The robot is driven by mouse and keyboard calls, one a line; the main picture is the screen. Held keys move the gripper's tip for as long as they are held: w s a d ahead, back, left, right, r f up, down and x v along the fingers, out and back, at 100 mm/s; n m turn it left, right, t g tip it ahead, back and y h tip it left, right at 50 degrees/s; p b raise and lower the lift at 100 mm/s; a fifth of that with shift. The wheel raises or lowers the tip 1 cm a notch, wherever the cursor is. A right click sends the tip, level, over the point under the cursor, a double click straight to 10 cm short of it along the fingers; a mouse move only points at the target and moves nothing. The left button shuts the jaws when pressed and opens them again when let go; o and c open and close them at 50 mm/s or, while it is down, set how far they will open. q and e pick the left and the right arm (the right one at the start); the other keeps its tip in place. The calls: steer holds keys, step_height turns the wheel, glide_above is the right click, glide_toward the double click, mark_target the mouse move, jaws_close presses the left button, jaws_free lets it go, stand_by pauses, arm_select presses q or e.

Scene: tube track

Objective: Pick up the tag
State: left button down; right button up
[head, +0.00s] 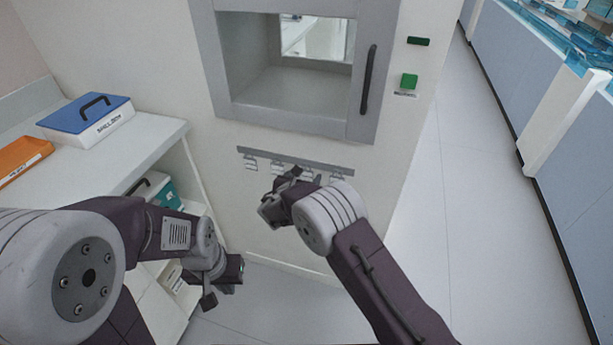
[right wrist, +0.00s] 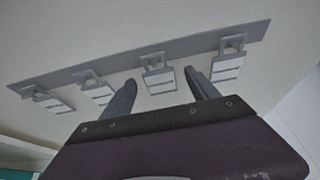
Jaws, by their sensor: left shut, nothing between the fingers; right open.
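Several small pale tags hang in a row from a grey rail (head: 295,159) on the wall. One tag (right wrist: 157,74), third from the left in the right wrist view, appears between the two fingers of my right gripper (right wrist: 160,78). That gripper is open, with a finger on either side of the tag; I cannot tell how far in front of it the fingertips are. In the head view my right gripper (head: 298,177) is at the rail and partly covers the tags. My left gripper (head: 226,283) is shut and empty, low by the counter's shelves.
Other tags (right wrist: 97,91) hang close on both sides. Above the rail is a grey-framed wall hatch (head: 222,65) with a dark handle (head: 368,80). At left, a counter (head: 160,133) holds a blue-lidded box (head: 100,125) and an orange tray (head: 22,157). The floor at right is clear.

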steer(key=c, duration=1.4)
steer(key=shift+r, duration=0.1)
